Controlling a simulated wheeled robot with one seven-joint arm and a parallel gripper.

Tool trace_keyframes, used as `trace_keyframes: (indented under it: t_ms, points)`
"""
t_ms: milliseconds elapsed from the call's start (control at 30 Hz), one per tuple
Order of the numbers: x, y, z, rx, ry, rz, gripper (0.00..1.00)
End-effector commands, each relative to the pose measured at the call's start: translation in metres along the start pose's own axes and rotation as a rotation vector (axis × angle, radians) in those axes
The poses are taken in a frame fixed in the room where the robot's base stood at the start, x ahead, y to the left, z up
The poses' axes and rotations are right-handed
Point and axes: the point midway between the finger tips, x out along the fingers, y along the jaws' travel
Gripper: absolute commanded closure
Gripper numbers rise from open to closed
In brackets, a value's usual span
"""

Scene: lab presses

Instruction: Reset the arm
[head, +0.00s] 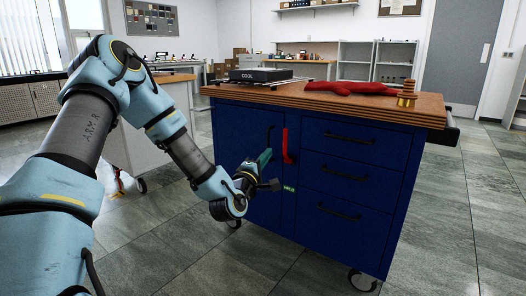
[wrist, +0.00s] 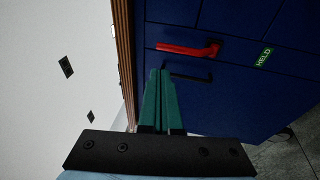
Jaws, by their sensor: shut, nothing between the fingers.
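My arm reaches in from the left in the head view, and my gripper (head: 265,156) is in front of the blue cabinet (head: 355,145). Its green fingers (wrist: 160,72) are shut together with nothing between them. A red lever handle (head: 286,146) stands upright on the cabinet front, just right of the fingertips; in the wrist view the lever (wrist: 185,49) lies beyond the tips. I cannot tell whether they touch. A black door handle (head: 269,137) is partly behind the fingers. A green label reading HELD (wrist: 264,57) sits below the lever on the cabinet.
The cabinet's wooden top (head: 330,97) carries a dark box (head: 261,75) on a rack, a red cloth-like item (head: 350,88) and a brass-coloured stacked piece (head: 407,95). Drawers fill the cabinet's right side. A white cabinet (head: 150,150) stands behind my arm. The floor in front is clear.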

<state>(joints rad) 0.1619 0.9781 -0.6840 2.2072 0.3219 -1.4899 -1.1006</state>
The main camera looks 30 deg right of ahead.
Motion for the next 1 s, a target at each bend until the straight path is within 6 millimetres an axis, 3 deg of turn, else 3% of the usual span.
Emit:
trace_keyframes:
  t_ms: [267, 367, 467, 667, 800, 900, 1000]
  points:
    - [-0.005, -0.003, -0.004, 0.046, -0.009, -0.037, 1.0]
    - [-0.012, -0.013, -0.015, 0.174, -0.036, -0.145, 1.0]
    - [-0.031, -0.029, -0.04, 0.369, -0.075, -0.328, 1.0]
    - [-0.111, -0.046, -0.113, 0.722, -0.162, -0.766, 1.0]
    - [-0.191, -0.036, -0.157, 0.85, -0.237, -1.068, 1.0]
    - [-0.249, -0.021, -0.175, 0.872, -0.301, -1.248, 1.0]
    - [-0.298, -0.006, -0.18, 0.857, -0.367, -1.38, 1.0]
